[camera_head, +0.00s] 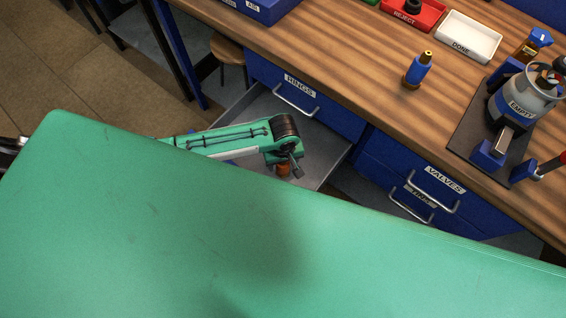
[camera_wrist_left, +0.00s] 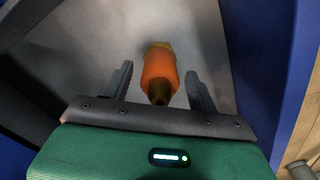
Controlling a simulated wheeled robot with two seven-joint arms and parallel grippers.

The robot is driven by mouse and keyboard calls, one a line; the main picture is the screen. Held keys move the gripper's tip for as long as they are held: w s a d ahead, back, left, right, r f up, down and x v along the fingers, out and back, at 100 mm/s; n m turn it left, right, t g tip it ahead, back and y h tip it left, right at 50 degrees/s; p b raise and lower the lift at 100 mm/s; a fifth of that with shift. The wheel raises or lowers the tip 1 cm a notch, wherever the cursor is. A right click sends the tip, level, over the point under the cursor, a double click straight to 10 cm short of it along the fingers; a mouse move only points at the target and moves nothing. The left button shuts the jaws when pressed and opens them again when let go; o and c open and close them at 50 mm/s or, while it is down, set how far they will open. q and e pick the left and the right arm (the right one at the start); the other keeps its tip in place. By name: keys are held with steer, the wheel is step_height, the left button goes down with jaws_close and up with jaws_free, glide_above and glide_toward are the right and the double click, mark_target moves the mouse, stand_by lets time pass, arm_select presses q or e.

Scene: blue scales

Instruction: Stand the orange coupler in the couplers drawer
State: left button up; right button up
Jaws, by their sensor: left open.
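The orange coupler (camera_head: 283,171) is inside an open grey-floored drawer (camera_head: 331,158). In the left wrist view the orange coupler (camera_wrist_left: 160,72) shows an orange body, a dark tip toward the camera and a brass-coloured base at the far end; it looks upright on the drawer floor. My left gripper (camera_head: 292,168) is down in the drawer at the coupler. In the left wrist view my left gripper (camera_wrist_left: 159,80) is open, one finger on each side of the coupler, with visible gaps. The drawer's front and any label on it are hidden. My right gripper is out of view.
A closed RINGS drawer (camera_head: 325,108) is above the open one; a VALVES drawer (camera_head: 455,191) is to the right. On the bench are a blue-and-brass part (camera_head: 417,72), a REJECT tray (camera_head: 429,19), a DONE tray (camera_head: 492,45) and a fixture on a dark plate (camera_head: 467,140).

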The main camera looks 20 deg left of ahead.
arm_select(q)
step_height(320, 180, up, 11)
steer(key=shift+f, duration=0.1)
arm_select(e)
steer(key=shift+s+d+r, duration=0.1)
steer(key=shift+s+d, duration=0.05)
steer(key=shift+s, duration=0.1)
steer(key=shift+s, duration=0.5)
